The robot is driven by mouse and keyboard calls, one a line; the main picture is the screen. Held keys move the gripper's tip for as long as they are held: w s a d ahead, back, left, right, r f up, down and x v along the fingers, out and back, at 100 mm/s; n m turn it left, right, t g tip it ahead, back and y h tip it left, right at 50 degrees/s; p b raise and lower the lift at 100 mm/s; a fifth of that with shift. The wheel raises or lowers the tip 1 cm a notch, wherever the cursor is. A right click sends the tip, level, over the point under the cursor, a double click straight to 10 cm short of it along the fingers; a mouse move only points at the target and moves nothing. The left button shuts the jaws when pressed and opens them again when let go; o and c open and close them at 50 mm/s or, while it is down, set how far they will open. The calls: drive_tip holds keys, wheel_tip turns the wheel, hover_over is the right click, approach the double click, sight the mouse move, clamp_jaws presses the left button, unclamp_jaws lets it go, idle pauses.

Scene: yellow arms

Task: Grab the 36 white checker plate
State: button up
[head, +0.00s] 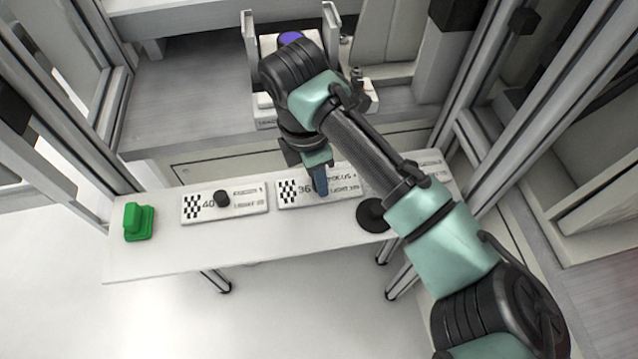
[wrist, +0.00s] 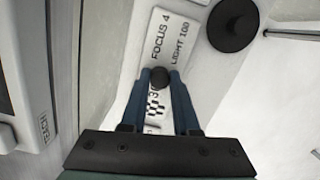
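The white checker plate marked 36 (head: 295,194) lies on the narrow white table, in the middle of a row of plates. It also shows in the wrist view (wrist: 177,35), with "FOCUS 4" and "LIGHT 100" printed on it. Its small dark knob (wrist: 159,77) sits between the blue fingertips of my gripper (wrist: 160,72). In the head view my gripper (head: 322,186) reaches down onto the plate and hides its knob and part of its print. The fingers flank the knob closely; whether they press on it cannot be told.
A similar plate marked 40 (head: 225,203) with a black knob lies to the left, and a green block (head: 138,222) beyond it. Another plate (head: 432,176) at the right is partly behind my arm. A black round disc (head: 373,214) lies near the table's front edge.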

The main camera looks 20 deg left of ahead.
clamp_jaws()
